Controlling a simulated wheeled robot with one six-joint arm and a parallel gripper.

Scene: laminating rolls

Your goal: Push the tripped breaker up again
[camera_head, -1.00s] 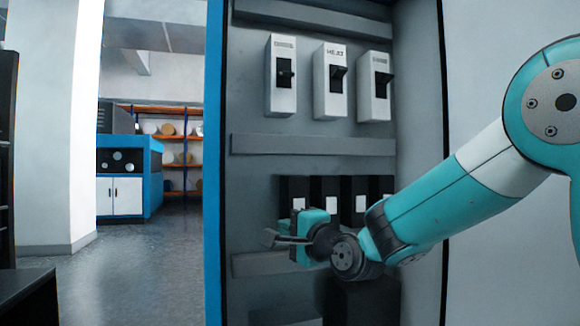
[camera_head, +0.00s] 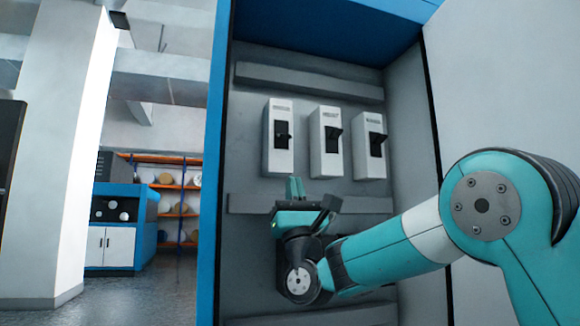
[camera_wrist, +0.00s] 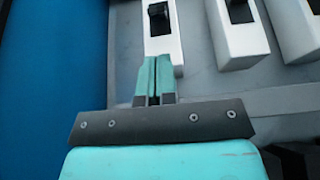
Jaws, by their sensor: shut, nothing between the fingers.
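Three white breakers are mounted in a row in the grey cabinet: left (camera_head: 270,160), middle (camera_head: 318,165) and right (camera_head: 362,165). Each has a black lever in a dark slot. The left breaker's lever (camera_head: 284,138) sits lower in its slot than the middle lever (camera_head: 334,136) and right lever (camera_head: 377,143). My gripper (camera_head: 295,183) is shut and empty, fingers pointing up, just below the left breaker. In the wrist view the shut fingertips (camera_wrist: 155,62) overlap the lower end of the left breaker (camera_wrist: 163,46); contact cannot be told. Its lever (camera_wrist: 158,12) is above them.
A grey rail (camera_head: 245,204) runs below the breakers and another (camera_head: 310,80) above them. The cabinet's blue edge (camera_head: 213,180) stands close on the left, and a pale side wall or door (camera_head: 490,90) on the right. Shelves and a blue machine are far behind.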

